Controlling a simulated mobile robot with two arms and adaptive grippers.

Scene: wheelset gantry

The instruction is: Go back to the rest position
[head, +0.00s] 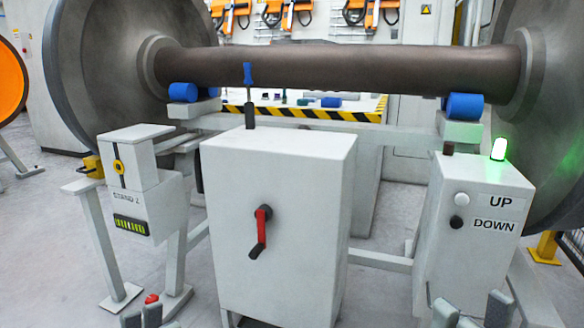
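My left gripper (151,316) shows only its grey fingertips at the bottom edge, left of the middle. The tips stand a little apart, with nothing seen between them. My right gripper (471,313) also shows only its grey fingertips at the bottom edge, in front of the UP/DOWN control box (468,235). Its tips are spread apart and empty. The palms of both are out of frame. Both grippers appear clear of the stand.
A dark axle (340,68) with large wheels (98,60) rests over blue rollers (463,106). A white cabinet (275,225) with a red-handled crank (260,230) stands in the middle. A STAND 2 box (145,205) is at left. A green lamp (499,149) glows. Pale floor shows at far left.

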